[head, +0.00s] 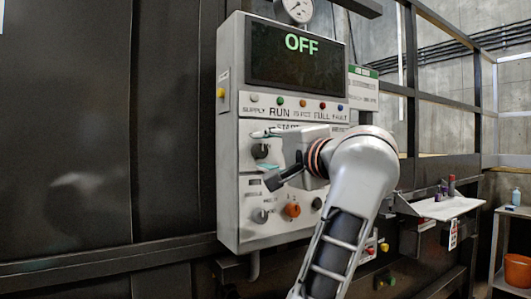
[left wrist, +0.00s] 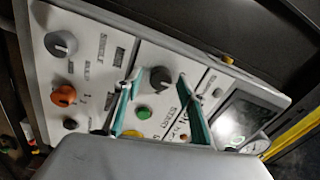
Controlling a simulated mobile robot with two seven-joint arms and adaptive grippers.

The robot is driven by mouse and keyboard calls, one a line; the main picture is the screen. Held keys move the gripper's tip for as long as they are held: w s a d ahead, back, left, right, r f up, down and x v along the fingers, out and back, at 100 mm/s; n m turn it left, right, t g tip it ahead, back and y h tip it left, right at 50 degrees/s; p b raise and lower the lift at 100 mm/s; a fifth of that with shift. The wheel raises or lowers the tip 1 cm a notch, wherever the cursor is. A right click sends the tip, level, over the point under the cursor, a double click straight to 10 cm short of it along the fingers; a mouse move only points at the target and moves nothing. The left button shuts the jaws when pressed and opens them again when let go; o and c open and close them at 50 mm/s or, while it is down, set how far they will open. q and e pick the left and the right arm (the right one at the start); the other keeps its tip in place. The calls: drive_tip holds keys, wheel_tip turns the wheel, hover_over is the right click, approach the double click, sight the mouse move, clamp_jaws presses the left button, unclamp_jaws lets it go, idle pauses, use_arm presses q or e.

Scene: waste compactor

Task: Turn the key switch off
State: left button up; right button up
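A light grey control panel (head: 228,140) stands upright, and its dark display (head: 290,55) reads OFF in green. A black knob (head: 260,151) sits on the upper left of its lower face. A grey knob (head: 260,215) and an orange knob (head: 292,210) sit lower. I cannot tell for certain which is the key switch. My left gripper (head: 267,158) is at the panel beside the black knob. In the left wrist view, its two teal fingers are apart, with the black knob (left wrist: 160,78) between or just beyond their tips; contact is unclear. My right gripper is out of view.
A gauge (head: 297,8) tops the panel. A green button (left wrist: 144,113) lies near the fingers in the wrist view. A small white shelf (head: 446,208) with several small items juts out right of my arm. An orange bucket (head: 517,270) is at far right.

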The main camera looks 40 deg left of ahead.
use_arm(q)
drive_tip(key=v, duration=0.7)
drive_tip(key=shift+d, duration=0.25)
drive_tip(key=shift+s, duration=0.15)
